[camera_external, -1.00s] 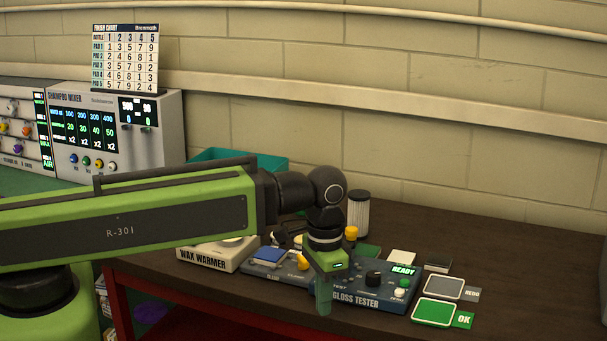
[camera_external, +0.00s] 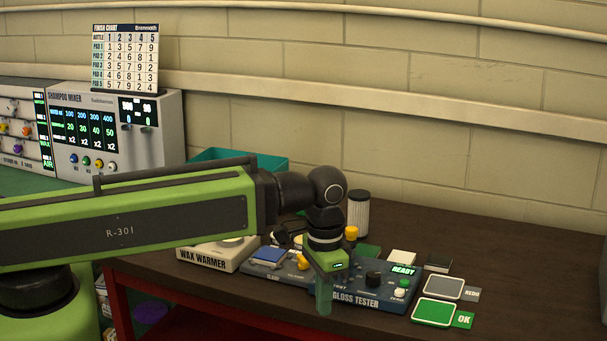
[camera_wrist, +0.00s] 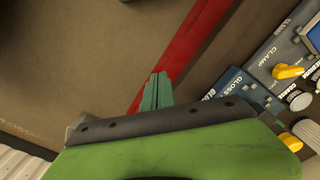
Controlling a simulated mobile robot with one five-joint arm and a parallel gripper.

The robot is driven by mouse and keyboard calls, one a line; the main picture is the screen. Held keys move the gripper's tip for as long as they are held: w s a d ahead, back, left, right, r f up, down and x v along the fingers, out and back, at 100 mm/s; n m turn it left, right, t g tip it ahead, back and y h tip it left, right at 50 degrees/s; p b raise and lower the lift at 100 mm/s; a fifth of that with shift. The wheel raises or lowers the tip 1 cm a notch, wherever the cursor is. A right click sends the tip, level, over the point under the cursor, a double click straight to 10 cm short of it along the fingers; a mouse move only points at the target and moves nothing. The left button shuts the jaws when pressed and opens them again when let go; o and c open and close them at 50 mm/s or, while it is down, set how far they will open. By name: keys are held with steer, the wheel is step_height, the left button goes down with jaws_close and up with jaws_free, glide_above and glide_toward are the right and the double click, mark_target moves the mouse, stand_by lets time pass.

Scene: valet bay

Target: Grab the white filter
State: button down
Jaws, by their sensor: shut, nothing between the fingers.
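The white filter (camera_external: 358,214) is a ribbed white cylinder with a dark top. It stands upright on the dark table near the wall, behind the gloss tester, in the external view. My gripper (camera_external: 324,300) points down at the front edge of the gloss tester, in front of the filter and a little to its left. Its green fingers are closed together and empty, apart from the filter.
The gloss tester (camera_external: 388,294) with knobs and a wax warmer (camera_external: 212,255) stand along the front. A yellow-capped item (camera_external: 351,233) is close to the filter. A teal bin (camera_external: 240,157) is behind my arm.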

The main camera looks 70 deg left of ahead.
steer(key=c, duration=2.1)
jaws_free()
steer(key=o, duration=1.6)
